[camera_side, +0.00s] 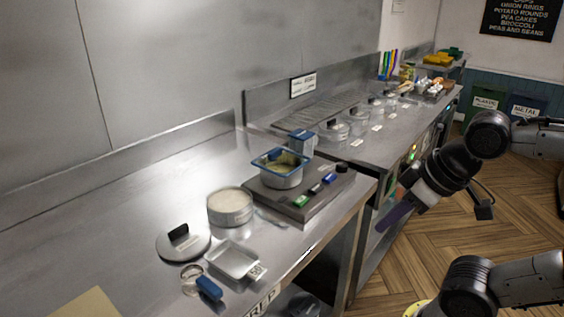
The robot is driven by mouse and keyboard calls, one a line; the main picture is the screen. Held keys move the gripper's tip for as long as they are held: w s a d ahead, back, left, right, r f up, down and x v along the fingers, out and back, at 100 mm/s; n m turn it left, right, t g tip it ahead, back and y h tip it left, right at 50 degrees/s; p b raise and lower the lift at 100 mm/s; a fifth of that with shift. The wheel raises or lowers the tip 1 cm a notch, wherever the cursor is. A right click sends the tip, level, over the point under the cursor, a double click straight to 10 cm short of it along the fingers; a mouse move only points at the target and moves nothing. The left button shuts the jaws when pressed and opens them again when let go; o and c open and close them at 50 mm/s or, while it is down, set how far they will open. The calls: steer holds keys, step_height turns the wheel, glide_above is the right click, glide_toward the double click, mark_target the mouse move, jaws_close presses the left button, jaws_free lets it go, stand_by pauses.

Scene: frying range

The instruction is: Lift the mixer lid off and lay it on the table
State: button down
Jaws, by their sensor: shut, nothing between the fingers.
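A round grey metal lid with a black block handle (183,243) lies flat on the steel table, left of the other items. The mixer seems to be the grey base with coloured controls (293,203). On it stands a metal bowl with a blue rim (281,175); its top is open and pale yellowish contents show inside. I cannot tell for sure that the lid belongs to this bowl. My gripper (392,218) is shut and empty, out over the counter's front edge, to the right of the mixer and well apart from the lid.
A round tub with a pale top (230,207), a square metal tray (233,261) and a blue-handled item (209,288) stand near the lid. A blue-grey container (302,143) is behind the bowl. Several lidded pots (334,130) line the farther counter. The table's back left is clear.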

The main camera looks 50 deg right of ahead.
jaws_free()
stand_by(0.5)
